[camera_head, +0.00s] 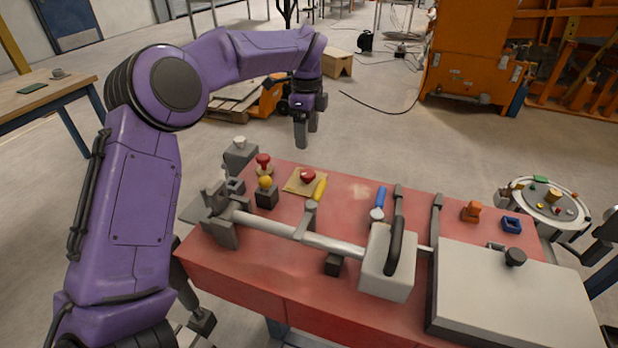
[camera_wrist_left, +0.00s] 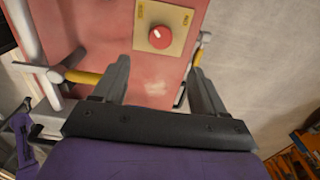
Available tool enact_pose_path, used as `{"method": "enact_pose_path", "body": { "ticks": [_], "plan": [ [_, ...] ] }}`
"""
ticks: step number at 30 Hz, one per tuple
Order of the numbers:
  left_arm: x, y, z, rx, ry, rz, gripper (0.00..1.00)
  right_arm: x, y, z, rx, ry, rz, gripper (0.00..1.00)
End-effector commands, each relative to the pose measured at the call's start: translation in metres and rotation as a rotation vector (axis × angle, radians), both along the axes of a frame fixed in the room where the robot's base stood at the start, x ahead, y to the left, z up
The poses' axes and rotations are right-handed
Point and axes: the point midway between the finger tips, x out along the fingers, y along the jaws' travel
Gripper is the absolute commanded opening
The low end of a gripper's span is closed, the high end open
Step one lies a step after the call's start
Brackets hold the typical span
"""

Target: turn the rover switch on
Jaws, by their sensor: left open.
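The switch is a red round knob (camera_head: 308,175) on a square tan plate (camera_head: 293,186) near the back edge of the red bench top. My left gripper (camera_head: 306,136) hangs fingers down, above and beyond the back edge of the bench, apart from the knob. In the left wrist view my left gripper (camera_wrist_left: 160,70) is open and empty, with the knob ahead of the gap between its fingers. My right gripper does not show.
A yellow-handled lever (camera_head: 319,190) stands close to the plate. A red mushroom button (camera_head: 264,160) and a yellow knob (camera_head: 265,182) are to its left. A long grey shaft (camera_head: 290,231), a blue handle (camera_head: 380,198) and a grey box (camera_head: 388,268) occupy the front and right.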

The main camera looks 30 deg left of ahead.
Motion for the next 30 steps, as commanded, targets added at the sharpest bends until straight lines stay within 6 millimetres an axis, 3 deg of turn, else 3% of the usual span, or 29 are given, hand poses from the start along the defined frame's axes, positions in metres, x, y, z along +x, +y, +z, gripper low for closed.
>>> {"method": "enact_pose_path", "body": {
  "ticks": [1,4,8,19,24,30],
  "plan": [
    [0.000,0.000,-0.012,0.000,0.000,0.000,0.72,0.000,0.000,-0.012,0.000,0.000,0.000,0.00],
    [0.000,0.000,-0.019,0.000,0.000,0.000,0.72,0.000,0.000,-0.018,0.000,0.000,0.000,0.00],
    [-0.001,0.001,-0.031,0.001,0.003,0.000,0.72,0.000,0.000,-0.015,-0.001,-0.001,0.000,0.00],
    [-0.001,0.001,-0.107,0.000,0.003,0.002,0.72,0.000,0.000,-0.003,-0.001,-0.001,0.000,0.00],
    [-0.001,0.001,-0.120,0.000,0.000,0.002,0.72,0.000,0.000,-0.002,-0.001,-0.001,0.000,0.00],
    [-0.001,0.002,-0.122,0.000,0.000,0.003,0.72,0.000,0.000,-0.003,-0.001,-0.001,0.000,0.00]
  ]
}}
